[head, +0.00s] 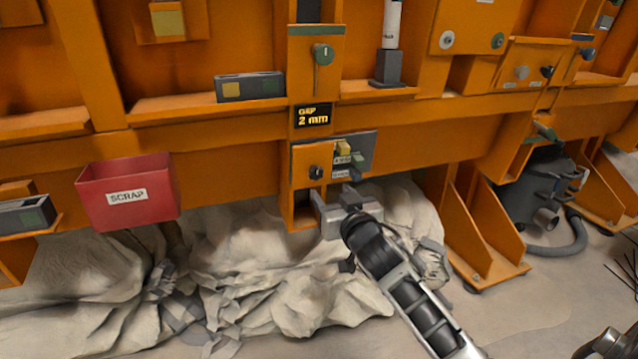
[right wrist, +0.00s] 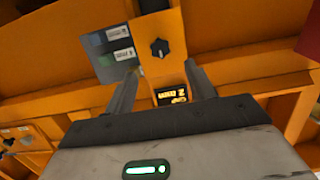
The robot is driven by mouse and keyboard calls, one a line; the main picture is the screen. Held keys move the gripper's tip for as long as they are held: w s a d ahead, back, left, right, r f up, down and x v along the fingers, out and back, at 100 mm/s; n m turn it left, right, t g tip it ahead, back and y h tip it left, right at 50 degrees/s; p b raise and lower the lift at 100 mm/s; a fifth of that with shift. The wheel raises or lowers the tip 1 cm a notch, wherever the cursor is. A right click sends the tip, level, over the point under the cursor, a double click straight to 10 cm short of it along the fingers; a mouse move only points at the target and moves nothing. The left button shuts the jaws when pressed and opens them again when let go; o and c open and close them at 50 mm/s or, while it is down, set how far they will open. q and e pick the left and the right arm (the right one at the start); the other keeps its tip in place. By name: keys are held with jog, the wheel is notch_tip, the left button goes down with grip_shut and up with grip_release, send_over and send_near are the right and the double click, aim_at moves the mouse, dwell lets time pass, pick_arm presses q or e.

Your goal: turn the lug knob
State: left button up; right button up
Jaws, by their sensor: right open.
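A black lug knob (head: 315,172) sits on a small orange panel low on the orange frame. In the right wrist view the knob (right wrist: 159,47) shows a raised lug and lies ahead of the gap between my fingers. My right gripper (head: 338,198) is just below and right of the knob in the head view. Its two grey fingers, also in the wrist view (right wrist: 163,88), are apart with nothing between them. They look clear of the knob; the exact distance is hard to tell. My left gripper is not in view.
A lit display (head: 313,115) reading about 2 mm is above the knob. A grey plate with labelled blocks (head: 352,152) is right beside it. A red SCRAP bin (head: 128,191) hangs left. A pale crumpled sheet (head: 250,270) lies below; a dark canister (head: 540,185) stands right.

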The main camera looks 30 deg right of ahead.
aim_at(317, 175)
jog(key=b+x, duration=0.1)
jog(key=x, duration=0.7)
jog(key=shift+w+b, duration=0.25)
jog(key=shift+b, duration=0.15)
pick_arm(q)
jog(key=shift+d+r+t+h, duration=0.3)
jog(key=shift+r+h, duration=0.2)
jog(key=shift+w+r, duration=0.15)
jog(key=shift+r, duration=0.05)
pick_arm(e)
jog(key=c, duration=1)
